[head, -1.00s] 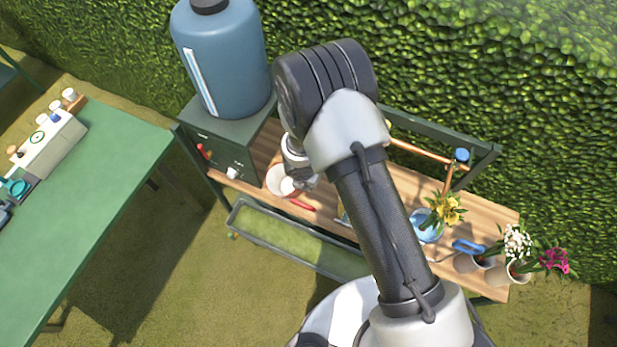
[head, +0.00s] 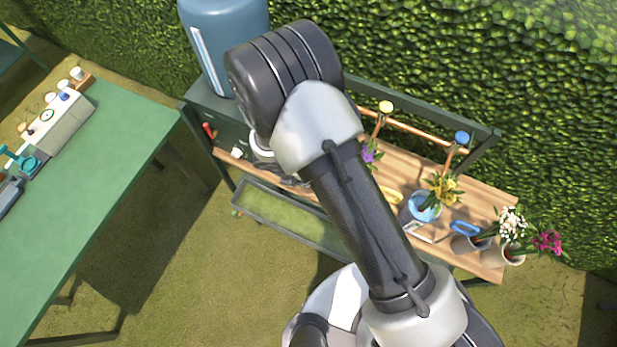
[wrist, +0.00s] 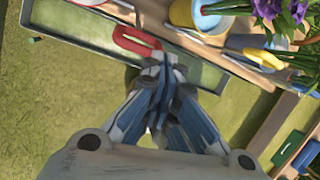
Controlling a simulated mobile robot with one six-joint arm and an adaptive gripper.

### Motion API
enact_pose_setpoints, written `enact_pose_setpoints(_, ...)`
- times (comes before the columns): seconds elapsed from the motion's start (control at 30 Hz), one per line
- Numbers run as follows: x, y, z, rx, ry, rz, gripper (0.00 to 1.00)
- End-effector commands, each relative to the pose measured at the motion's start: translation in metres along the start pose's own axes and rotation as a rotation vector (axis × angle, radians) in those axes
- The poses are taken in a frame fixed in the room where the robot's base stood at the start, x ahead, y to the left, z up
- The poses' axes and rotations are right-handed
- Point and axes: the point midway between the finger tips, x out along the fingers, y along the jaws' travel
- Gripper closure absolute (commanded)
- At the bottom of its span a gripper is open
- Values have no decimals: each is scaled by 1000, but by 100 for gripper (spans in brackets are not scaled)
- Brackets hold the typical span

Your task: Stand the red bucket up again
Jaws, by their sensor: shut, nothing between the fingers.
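A red loop-shaped piece (wrist: 135,42) shows in the wrist view near the bench's front edge. I cannot tell whether it belongs to the red bucket, and I cannot clearly make out a red bucket body in either current view. My gripper (wrist: 162,62) is shut and empty, its fingertips beside the right end of the red loop. I cannot tell whether they touch it. In the head view my arm hides the gripper's tips and that part of the bench.
The wooden bench (head: 480,200) carries a blue bucket (head: 422,207) with yellow flowers, a blue loop handle (head: 465,228) and pale pots (head: 508,253). A green-filled trough (head: 290,215) runs along the front. A blue tank (head: 215,45) stands at left; a green table (head: 90,180) is further left.

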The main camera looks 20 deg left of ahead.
Motion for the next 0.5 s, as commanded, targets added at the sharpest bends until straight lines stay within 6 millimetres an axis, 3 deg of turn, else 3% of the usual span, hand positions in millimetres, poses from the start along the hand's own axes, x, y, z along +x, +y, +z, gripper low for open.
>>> enact_pose_setpoints(0.03,26,8,-38,-122,-21,-80,100)
enact_pose_setpoints(0.1,43,6,-74,-285,-78,-207,100)
enact_pose_setpoints(0.2,58,1,-111,-511,-203,-381,100)
enact_pose_setpoints(0.33,62,3,-140,-772,-421,-577,100)
enact_pose_setpoints(0.5,50,18,-162,-991,-698,-740,100)
